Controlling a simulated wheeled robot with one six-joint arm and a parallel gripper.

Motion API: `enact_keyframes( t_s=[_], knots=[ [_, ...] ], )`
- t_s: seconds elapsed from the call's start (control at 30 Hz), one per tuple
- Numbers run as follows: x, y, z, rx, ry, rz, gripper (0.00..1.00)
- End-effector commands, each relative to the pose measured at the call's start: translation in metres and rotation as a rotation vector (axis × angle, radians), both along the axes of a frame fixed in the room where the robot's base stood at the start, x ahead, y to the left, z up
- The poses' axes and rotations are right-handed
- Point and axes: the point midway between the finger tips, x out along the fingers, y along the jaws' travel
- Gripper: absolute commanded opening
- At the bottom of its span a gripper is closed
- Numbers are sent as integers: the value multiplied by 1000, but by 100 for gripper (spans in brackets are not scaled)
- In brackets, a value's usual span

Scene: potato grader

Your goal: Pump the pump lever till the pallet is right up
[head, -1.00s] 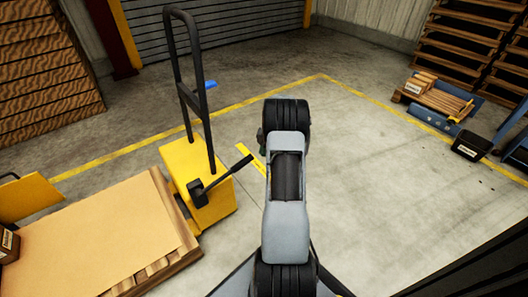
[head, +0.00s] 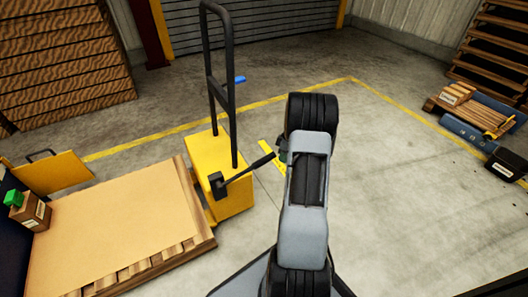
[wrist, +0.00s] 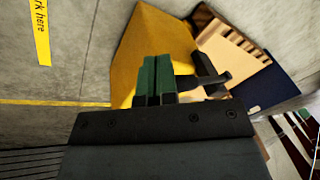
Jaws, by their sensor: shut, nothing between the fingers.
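The yellow pallet truck (head: 232,195) stands left of my arm, with a tall black hoop handle (head: 208,75). Its black pump lever (head: 247,173) slants up to the right from a pivot on the body. The wooden pallet (head: 196,250), topped by a tan sheet, lies left of it; its height above the floor is hard to tell. My gripper (head: 284,157) is close to the lever's free end, mostly hidden behind my arm. In the wrist view its green fingers (wrist: 160,77) are together and empty. The dark lever (wrist: 208,82) shows right of them; whether they touch is unclear.
A yellow panel (head: 60,172) and a small box (head: 32,212) with a green item (head: 13,198) stand at the left. Stacked wood (head: 65,60) is behind. Pallets and a black bin (head: 508,163) are at the right. The floor right of my arm is clear.

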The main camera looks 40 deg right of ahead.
Motion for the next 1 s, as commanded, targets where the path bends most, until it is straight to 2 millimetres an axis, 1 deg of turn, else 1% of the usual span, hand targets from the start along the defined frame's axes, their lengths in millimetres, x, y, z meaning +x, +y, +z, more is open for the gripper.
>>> enact_keyframes(
  t_s=[0.03, 0.13, 0.17, 0.2, 0.27, 0.3, 0.37, 0.4, 0.5, 0.6, 0.7, 0.8, 0.9, 1.0],
  knots=[
    [2, 18, 17, -19, 20, -54, 0],
    [7, 63, 56, -70, 32, -117, 0],
    [7, 77, 67, -84, 34, -139, 0],
    [5, 97, 82, -105, 34, -168, 0],
    [-1, 127, 102, -133, 30, -218, 0],
    [-7, 147, 115, -151, 23, -250, 0],
    [-20, 176, 132, -172, 10, -303, 0],
    [-29, 194, 141, -185, -1, -337, 0],
    [-55, 230, 156, -202, -32, -421, 0],
    [-79, 256, 164, -206, -61, -490, 0],
    [-99, 273, 167, -201, -86, -547, 0],
    [-113, 283, 168, -194, -104, -588, 0],
    [-122, 289, 168, -188, -115, -616, 0],
    [-126, 292, 167, -184, -120, -631, 0]
  ],
)
